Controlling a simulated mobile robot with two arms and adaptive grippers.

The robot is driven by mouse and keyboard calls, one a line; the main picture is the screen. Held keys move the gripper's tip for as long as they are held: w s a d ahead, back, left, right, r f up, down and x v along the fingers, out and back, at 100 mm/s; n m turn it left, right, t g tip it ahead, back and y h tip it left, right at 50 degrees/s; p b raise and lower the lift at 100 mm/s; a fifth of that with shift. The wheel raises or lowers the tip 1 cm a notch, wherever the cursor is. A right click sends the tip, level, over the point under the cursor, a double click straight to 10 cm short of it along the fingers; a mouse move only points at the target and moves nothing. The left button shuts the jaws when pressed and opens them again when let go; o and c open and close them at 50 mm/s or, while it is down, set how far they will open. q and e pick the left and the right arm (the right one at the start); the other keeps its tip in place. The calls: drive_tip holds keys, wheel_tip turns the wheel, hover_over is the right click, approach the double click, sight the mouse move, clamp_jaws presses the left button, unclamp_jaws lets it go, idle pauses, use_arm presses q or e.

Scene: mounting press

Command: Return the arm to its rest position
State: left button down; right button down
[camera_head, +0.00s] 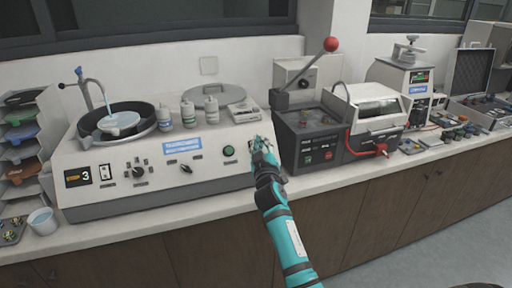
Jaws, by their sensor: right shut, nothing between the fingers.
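My right arm (290,250) is teal and black and reaches up from the bottom of the picture to the counter. My right gripper (262,146) is shut and empty. In the picture it overlaps the right end of the polishing machine's sloped front panel, to the right of the green button (229,151). I cannot tell whether it touches the panel. My left gripper is not in view.
The polishing machine (110,203) stands at the left, the mounting press (310,172) with a red-knobbed lever (331,44) just right of my gripper. Further right are another machine (392,75) and an open case (471,72). The counter's front edge (190,222) is mostly clear.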

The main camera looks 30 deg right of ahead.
idle(0.3)
drive_tip(key=s+a+f+g+y, duration=0.2)
drive_tip(key=s+a+f+g, duration=0.2)
drive_tip(key=s+f, duration=0.7)
drive_tip(key=s+a+f+g+y, duration=0.2)
drive_tip(key=s+a+f+g, duration=0.15)
drive_tip(key=s+a, duration=0.45)
drive_tip(key=s+a+f+n+g+y, duration=0.1)
drive_tip(key=s+a+f+g+y, duration=0.3)
drive_tip(key=s, duration=0.8)
drive_tip(key=s+a+f+g+y, duration=0.15)
drive_tip(key=s+a+f, duration=0.35)
drive_tip(key=s, duration=0.5)
wheel_tip(320, 180, down, 28)
drive_tip(key=s+g, duration=0.2)
drive_tip(key=s+d+f+g, duration=0.1)
drive_tip(key=s+d+f, duration=0.2)
drive_tip(key=s+f, duration=1.1)
drive_tip(key=shift+s+f+n+h, duration=0.15)
drive_tip(key=shift+s+n+h, duration=0.25)
drive_tip(key=shift+s, duration=0.7)
